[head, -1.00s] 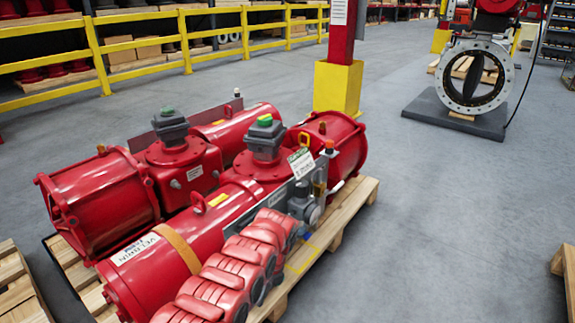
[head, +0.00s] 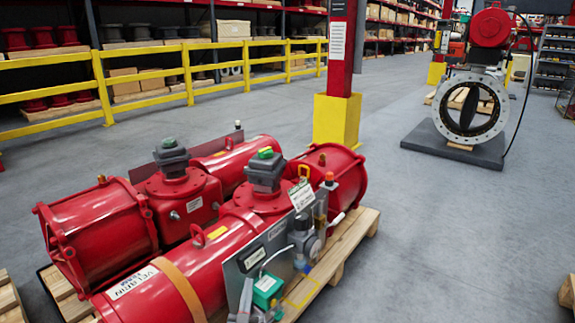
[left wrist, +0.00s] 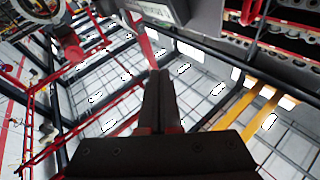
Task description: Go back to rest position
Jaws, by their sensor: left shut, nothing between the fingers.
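My left gripper (left wrist: 159,76) shows in the left wrist view, with its two dark fingers together and nothing between them. Behind the fingers is the ceiling, with beams and bright panels. I cannot make out this gripper in the head view. My right gripper is in neither view. In the head view, two red valve actuators (head: 185,247) lie side by side on a wooden pallet (head: 352,237) at the lower left. The near one carries a grey control panel with a green box (head: 267,290).
A red post with a yellow base (head: 337,119) stands behind the pallet. A large valve (head: 471,107) stands on a dark plate at the upper right. Yellow railings (head: 190,70) and shelves line the back left.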

